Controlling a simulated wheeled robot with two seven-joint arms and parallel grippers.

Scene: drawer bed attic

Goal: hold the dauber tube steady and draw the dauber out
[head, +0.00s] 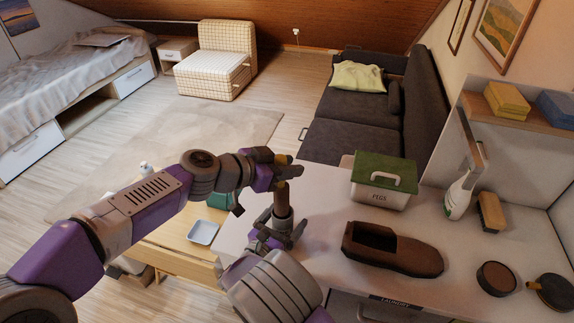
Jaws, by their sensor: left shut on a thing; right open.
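The brown dauber tube (283,199) stands upright near the left end of the white counter in the head view. My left gripper (287,172) is at its top, shut on the dauber, which the fingers mostly hide. My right gripper (280,229) is below it with open fingers on both sides of the tube's lower part. I cannot tell whether they touch the tube. The tube's bottom is hidden by the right gripper. How far the dauber is out of the tube cannot be told.
On the counter (325,193) are a brown shoe (415,256), a green-lidded box (385,195), a spray bottle (458,197), a brush (491,213), a round tin (496,278) and a dark round-headed item (553,291). A lower wooden table with a pale tray (203,232) is at left.

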